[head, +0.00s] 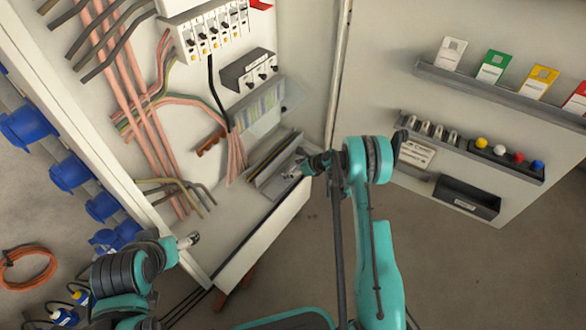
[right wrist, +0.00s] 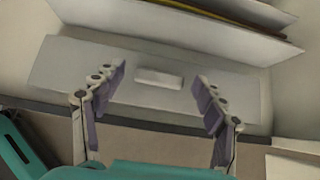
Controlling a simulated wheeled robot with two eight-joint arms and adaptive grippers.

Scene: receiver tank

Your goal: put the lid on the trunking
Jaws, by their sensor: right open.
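The lid (right wrist: 70,68) is a flat grey plate with a small pale raised grip (right wrist: 158,77) at its middle, seen in the right wrist view. It lies in front of the trunking (right wrist: 160,31), an open channel with pale walls and dark and yellow wires inside. My right gripper (head: 299,165) is at the cabinet's lower right, over the lid. In the right wrist view its open fingers stand apart on either side of the grip, with nothing held. My left gripper (head: 188,240) is near the cabinet's front left edge, away from the lid; its jaw opening is too small to tell.
Breakers (head: 212,35) and pink cables (head: 135,85) fill the cabinet's back panel above. The open door at right carries tag shelves and a dark bin (head: 467,197). Blue sockets (head: 70,170) line the outer left side. The cabinet's front lip (head: 262,240) lies below the trunking.

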